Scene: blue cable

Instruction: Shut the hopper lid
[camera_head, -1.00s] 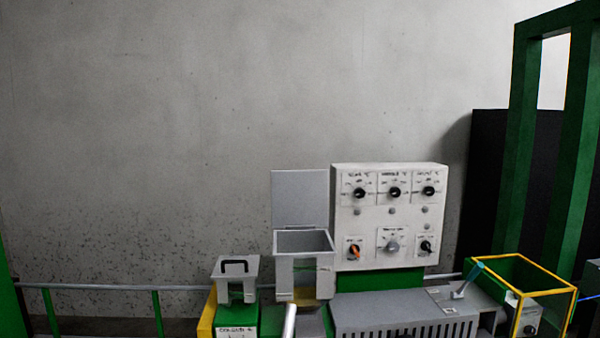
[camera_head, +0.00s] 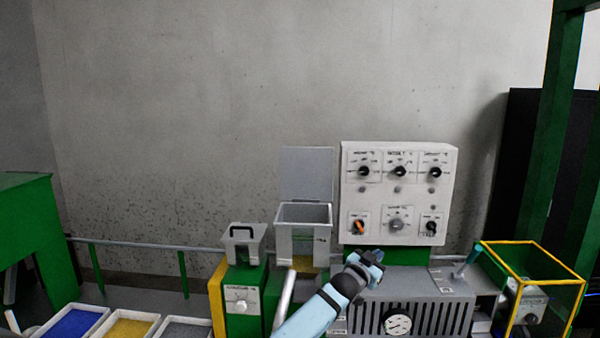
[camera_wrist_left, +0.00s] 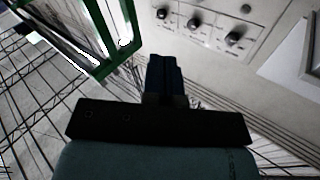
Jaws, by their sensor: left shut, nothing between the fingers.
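The hopper (camera_head: 303,238) is a grey open-topped box left of the white control panel. Its flat grey lid (camera_head: 307,172) stands upright behind the opening, so the hopper is open. My left gripper (camera_head: 370,259) is in front of the machine, just below the control panel, to the right of and lower than the hopper. Its closed dark fingers also show in the left wrist view (camera_wrist_left: 165,75), with nothing between them. It is apart from the lid. My right gripper is not in view.
The control panel (camera_head: 398,195) with several knobs stands right of the hopper. A smaller grey box with a black handle (camera_head: 243,240) is to its left. A yellow-edged guard (camera_head: 530,250) stands at right. Trays (camera_head: 125,325) lie at lower left. The wall area above the lid is clear.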

